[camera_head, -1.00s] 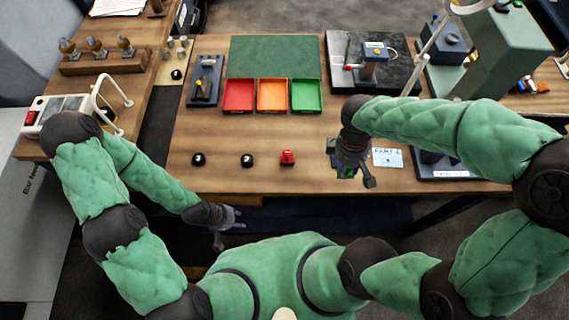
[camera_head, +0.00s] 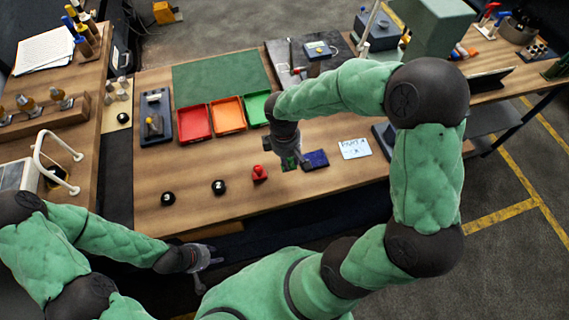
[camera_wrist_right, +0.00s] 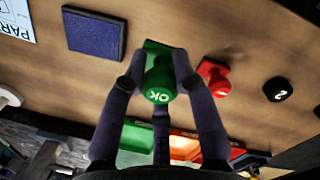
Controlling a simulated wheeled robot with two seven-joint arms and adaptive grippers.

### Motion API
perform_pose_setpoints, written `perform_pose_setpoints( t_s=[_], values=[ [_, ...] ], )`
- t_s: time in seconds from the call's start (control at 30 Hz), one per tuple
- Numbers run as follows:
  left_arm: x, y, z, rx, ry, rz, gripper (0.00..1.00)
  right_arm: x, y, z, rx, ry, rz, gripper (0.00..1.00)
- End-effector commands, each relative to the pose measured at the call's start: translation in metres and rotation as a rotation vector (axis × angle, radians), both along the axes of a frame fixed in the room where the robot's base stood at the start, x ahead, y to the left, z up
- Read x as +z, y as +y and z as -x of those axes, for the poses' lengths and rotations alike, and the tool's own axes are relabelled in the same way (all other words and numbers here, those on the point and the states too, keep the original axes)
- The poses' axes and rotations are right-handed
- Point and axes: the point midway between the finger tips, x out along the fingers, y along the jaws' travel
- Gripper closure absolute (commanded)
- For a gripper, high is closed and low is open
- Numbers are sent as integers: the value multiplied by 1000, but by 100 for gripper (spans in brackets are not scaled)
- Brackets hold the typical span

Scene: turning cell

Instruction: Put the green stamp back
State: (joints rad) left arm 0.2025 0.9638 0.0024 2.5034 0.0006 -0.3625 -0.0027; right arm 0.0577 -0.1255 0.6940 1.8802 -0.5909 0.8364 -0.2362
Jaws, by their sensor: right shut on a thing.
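The green stamp (camera_wrist_right: 158,82), its round top marked "OK", is held between the dark fingers of my right gripper (camera_wrist_right: 158,75) in the right wrist view. In the head view, my right gripper (camera_head: 288,160) is between the red stamp (camera_head: 260,173) and the dark blue pad (camera_head: 315,159), with a bit of the green stamp (camera_head: 289,163) showing. I cannot tell whether its base touches the table. The red stamp (camera_wrist_right: 213,77) and pad (camera_wrist_right: 93,33) also show in the wrist view. My left gripper (camera_head: 207,272) is empty with fingers apart, off the table's front edge.
Two black round stamps (camera_head: 219,187) (camera_head: 168,199) stand left of the red stamp. Red (camera_head: 195,122), orange (camera_head: 229,114) and green (camera_head: 256,109) trays lie behind. A paper label (camera_head: 355,149) lies right of the pad. The table's front middle is clear.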

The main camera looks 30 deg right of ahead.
Motion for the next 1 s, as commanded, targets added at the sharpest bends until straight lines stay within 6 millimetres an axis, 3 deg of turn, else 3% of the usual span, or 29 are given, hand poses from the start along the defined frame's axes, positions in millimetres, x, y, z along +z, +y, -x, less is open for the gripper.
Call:
perform_pose_setpoints(
  t_s=[0.2, 0.37, 0.6, 1.0],
  values=[
    [-4, 0, 0, 0, 0, 0, 60, -22, 0, -19, -1, 0, 0, 93],
    [-5, 0, 0, 0, 0, 0, 60, -28, 0, -24, -1, 0, 0, 93],
    [-11, 0, 0, 0, 0, 0, 60, -58, 0, -25, 0, 2, 0, 93],
    [-14, 0, 0, 0, 0, 0, 60, -64, 0, -26, -1, -1, 0, 93]
  ],
)
